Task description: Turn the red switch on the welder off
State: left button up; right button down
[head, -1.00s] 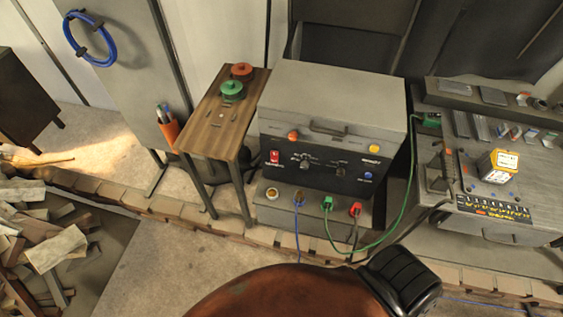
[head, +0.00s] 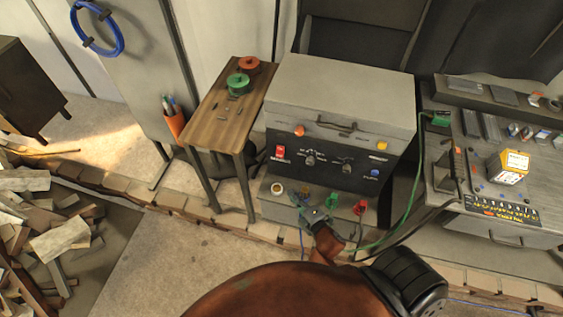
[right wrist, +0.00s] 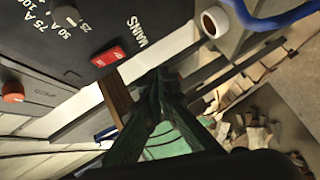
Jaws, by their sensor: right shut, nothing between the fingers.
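The welder (head: 338,100) is a grey box with a black front panel. Its red switch (head: 280,152) is at the panel's left, and it also shows in the right wrist view (right wrist: 109,57) beside the word MAINS. Which way the switch is set is too small to tell. My right gripper (head: 312,213) is in front of the welder's lower grey part, below and to the right of the switch. In the right wrist view its fingers (right wrist: 156,78) are together and empty, apart from the switch. My left gripper is not in view.
Green (head: 321,200) and red (head: 360,207) plugs with cables sit by my right gripper on the lower front. A wooden side table (head: 215,130) with spools stands left. A cluttered workbench (head: 500,225) stands right. Scrap wood (head: 50,230) lies at lower left.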

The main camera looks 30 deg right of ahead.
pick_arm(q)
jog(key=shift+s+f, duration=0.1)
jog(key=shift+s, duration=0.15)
pick_arm(e)
notch_tip(320, 180, up, 7)
jog(key=n+t, duration=0.1)
jog(key=shift+w, duration=0.35)
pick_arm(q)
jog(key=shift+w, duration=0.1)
pick_arm(e)
jog(key=shift+w+f, duration=0.1)
jog(key=shift+w, duration=0.05)
jog(key=b, duration=0.1)
send_near(277, 155)
jog(key=w+a, duration=0.3)
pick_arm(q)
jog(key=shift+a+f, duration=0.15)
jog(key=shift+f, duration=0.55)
pick_arm(e)
jog(key=shift+w+d+f, duration=0.2)
jog(key=shift+w+d, duration=0.45)
jog(key=shift+d, duration=0.2)
jog(key=shift+w+d+f, duration=0.15)
jog(key=shift+w+d, duration=0.5)
jog(key=shift+d, duration=0.15)
pick_arm(q)
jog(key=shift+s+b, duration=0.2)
jog(key=shift+b, duration=0.1)
